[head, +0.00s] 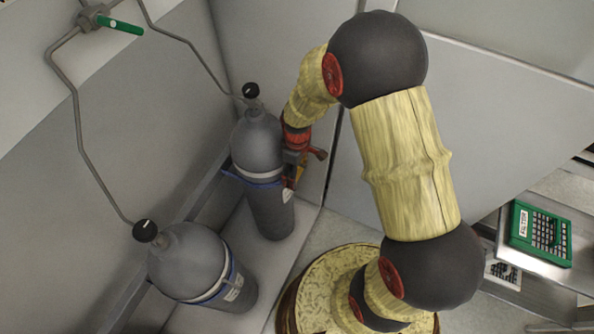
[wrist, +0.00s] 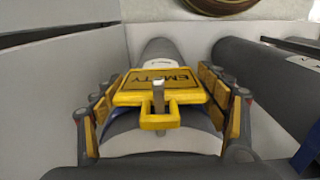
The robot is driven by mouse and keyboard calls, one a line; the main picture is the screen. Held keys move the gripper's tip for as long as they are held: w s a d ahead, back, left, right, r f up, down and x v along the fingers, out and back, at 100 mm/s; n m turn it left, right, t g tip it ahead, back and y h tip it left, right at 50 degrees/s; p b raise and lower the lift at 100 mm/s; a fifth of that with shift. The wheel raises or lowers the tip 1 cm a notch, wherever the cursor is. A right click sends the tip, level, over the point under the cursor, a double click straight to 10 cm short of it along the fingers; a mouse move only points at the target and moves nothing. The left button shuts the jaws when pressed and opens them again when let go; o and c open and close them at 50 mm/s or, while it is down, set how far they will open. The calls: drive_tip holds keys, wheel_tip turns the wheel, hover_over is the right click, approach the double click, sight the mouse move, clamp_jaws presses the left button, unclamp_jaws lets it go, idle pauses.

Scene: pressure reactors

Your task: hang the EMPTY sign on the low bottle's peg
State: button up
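The yellow EMPTY sign (wrist: 160,88) lies between the finger pads of my gripper (wrist: 163,100) in the wrist view. Both its side edges meet the pads, and its lettering appears upside down. A small grey peg (wrist: 158,97) shows at the sign's yellow loop (wrist: 160,117); I cannot tell whether the loop bears on it. Behind the sign is a grey bottle (wrist: 160,52). In the head view my gripper (head: 296,176) is at the right side of the farther bottle (head: 258,146), largely hiding the sign. The pictures do not show which bottle is low.
A second grey bottle (head: 190,262) stands nearer, at lower left. Walls stand close behind the bottles.

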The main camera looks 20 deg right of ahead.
drive_tip(key=o, duration=0.5)
drive_tip(key=shift+o, duration=0.2)
wheel_tip(320, 180, up, 12)
idle(0.5)
drive_tip(key=shift+s+m, duration=0.15)
drive_tip(key=shift+m, duration=0.35)
drive_tip(key=s+r+m+t, duration=0.2)
drive_tip(key=s+r+m, duration=0.2)
drive_tip(key=s+r, duration=0.4)
drive_tip(key=s+d+r+m+t, duration=0.1)
drive_tip(key=s+r+m+t, duration=0.2)
drive_tip(key=s+r, duration=0.6)
wheel_tip(320, 180, up, 6)
drive_tip(key=shift+s+r+m+t, duration=0.15)
drive_tip(key=shift+m+t, duration=0.15)
drive_tip(key=shift+m, duration=0.2)
